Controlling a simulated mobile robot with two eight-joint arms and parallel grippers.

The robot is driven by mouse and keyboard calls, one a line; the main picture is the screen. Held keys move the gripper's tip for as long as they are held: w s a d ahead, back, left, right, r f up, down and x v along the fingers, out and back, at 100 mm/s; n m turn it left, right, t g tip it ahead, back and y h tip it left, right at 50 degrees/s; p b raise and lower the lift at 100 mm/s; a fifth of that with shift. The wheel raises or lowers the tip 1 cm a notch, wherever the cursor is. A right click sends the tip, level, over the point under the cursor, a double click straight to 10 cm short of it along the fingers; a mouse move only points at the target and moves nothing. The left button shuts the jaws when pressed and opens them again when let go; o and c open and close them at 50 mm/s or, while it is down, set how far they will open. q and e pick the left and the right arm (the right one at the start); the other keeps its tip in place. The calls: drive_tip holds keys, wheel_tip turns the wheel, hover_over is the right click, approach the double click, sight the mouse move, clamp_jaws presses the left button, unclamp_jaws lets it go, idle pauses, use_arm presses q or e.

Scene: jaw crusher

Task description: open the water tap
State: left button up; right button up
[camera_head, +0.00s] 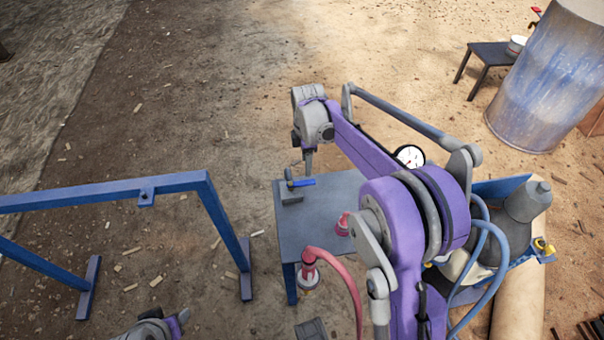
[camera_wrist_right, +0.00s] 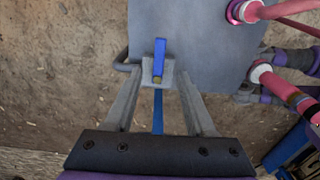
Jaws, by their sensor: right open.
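The water tap shows as a blue lever handle (camera_head: 301,183) on a grey fitting at the left edge of a small grey-blue table. In the right wrist view the blue handle (camera_wrist_right: 159,55) points along the view, just beyond the fingertips. My right gripper (camera_head: 308,168) hangs over the tap, pointing down. In its wrist view the two fingers (camera_wrist_right: 161,75) are apart, with the handle's base between their tips; I cannot tell whether they touch it. My left gripper (camera_head: 170,326) is only partly in view at the bottom edge, and its jaws are unclear.
The table (camera_head: 318,200) carries pink-red hose fittings (camera_head: 343,224), with a red hose (camera_head: 345,270) in front. A blue frame (camera_head: 110,192) stands at left. A blue drum (camera_head: 545,85) and dark stool (camera_head: 490,55) stand at the back right. Ground behind the table is mostly clear.

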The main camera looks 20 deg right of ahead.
sight(306, 182)
wheel_tip(306, 182, down, 8)
drive_tip(key=shift+f+b, duration=0.2)
drive_tip(key=shift+b, duration=0.35)
clamp_jaws()
idle(1.2)
